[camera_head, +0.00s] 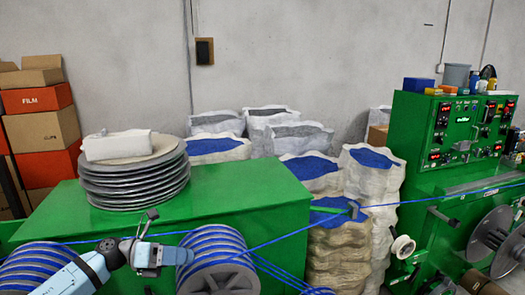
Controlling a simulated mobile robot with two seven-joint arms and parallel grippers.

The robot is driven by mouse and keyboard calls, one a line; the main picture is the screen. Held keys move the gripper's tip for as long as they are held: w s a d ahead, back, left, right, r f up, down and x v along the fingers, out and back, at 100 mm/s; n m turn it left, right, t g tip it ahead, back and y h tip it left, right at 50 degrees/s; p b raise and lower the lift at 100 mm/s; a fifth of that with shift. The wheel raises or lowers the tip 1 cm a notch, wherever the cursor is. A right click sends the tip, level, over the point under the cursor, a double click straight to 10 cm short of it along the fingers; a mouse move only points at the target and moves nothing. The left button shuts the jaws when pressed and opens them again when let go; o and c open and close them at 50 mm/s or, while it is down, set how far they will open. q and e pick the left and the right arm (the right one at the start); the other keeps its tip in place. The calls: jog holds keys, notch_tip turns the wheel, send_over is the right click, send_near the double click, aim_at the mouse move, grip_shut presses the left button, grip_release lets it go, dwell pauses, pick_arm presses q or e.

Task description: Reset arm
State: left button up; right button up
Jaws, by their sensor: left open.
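My left arm (82,277) comes in from the lower left, blue-grey with a dark joint band. My left gripper (152,252) is open, in front of the green bench and just left of the blue-wound spool. I see no object held in it. The blue cable (285,236) runs from the spool area up to a green guide (354,209) and on toward the machine at right. Another stretch of it passes left behind the gripper. Whether the gripper touches the spool or cable I cannot tell. My right gripper is not in view.
The blue-wound spool (222,243) stands close right of the gripper, with another spool (30,262) at lower left. A stack of grey discs (130,183) sits on the green bench (240,195). Sacks (335,245) and a green control machine (430,160) stand to the right.

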pick_arm(q)
jog(key=s+d+f+n+t+y, duration=0.1)
jog(key=s+f+n+t+y, duration=0.35)
jog(key=f+n+t, duration=0.65)
jog(key=s+d+f+n+t+y, duration=0.1)
jog(key=s+f+n+t+y, duration=0.35)
jog(key=n, duration=1.25)
jog(key=s+a+f+n+g+y, duration=0.3)
jog(key=s+f+n+g+y, duration=0.2)
jog(key=s+f+n, duration=0.8)
jog(key=s+f+g, duration=0.1)
jog(key=s+f, duration=0.2)
jog(key=s, duration=0.3)
jog(key=shift+s+n, duration=0.3)
jog(key=shift+s, duration=0.05)
jog(key=shift+g, duration=0.25)
